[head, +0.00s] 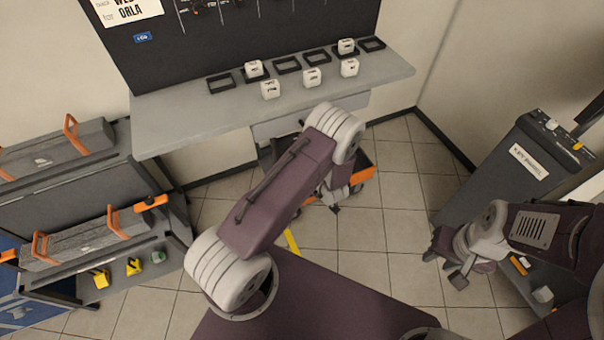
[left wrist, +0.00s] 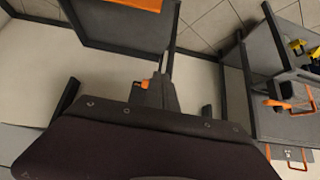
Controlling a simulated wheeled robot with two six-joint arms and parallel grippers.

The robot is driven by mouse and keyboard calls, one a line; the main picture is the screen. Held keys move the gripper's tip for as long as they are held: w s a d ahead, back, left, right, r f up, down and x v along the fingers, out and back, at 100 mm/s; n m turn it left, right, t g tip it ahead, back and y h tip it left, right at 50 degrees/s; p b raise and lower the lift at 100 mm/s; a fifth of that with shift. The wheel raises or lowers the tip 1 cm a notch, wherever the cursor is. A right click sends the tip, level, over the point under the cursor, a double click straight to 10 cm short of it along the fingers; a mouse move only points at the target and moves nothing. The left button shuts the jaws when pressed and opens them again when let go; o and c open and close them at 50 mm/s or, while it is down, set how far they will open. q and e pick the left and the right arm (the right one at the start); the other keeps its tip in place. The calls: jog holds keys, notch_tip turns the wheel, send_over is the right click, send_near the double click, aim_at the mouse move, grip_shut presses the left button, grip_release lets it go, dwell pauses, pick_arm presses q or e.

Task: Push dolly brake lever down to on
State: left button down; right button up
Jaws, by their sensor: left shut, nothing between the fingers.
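The dolly (head: 362,177), dark with an orange edge, stands on the floor under the grey shelf, largely hidden by my left arm. In the left wrist view, a dark panel with an orange patch (left wrist: 140,4) at the top looks like part of it. My right gripper (head: 445,269) is open and empty, near the grey cabinet at right.
The grey shelf (head: 180,133) holds several white blocks and black frames. A rack (head: 70,193) with long grey cases and orange handles stands at left. A dark grey cabinet (head: 490,190) stands at right. Tiled floor (head: 385,235) is free between them.

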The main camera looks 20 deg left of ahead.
pick_arm(q)
jog(key=shift+s+d+r, duration=0.2)
jog(key=shift+s+d, duration=0.75)
jog(key=shift+d, duration=0.05)
jog(key=w+a+r+n+t+h, duration=0.15)
jog(key=w+r, duration=0.25)
jog(key=r, duration=0.5)
jog(key=w+a+r+m+t, duration=0.15)
jog(key=w+r, duration=0.25)
jog(key=r, duration=0.4)
jog(key=s+d+r+m+h, duration=0.2)
jog(key=s+d+r+h, duration=0.15)
jog(key=r, duration=0.35)
jog(key=s+d+f+m+g, duration=0.1)
jog(key=s+f+m+g, duration=0.1)
jog(key=s, duration=0.8)
jog(key=s+d+f+m+g+h, duration=0.1)
jog(key=s+m+g, duration=0.4)
jog(key=s, duration=0.5)
jog(key=shift+s+f+m, duration=0.3)
jog(key=shift+f, duration=0.2)
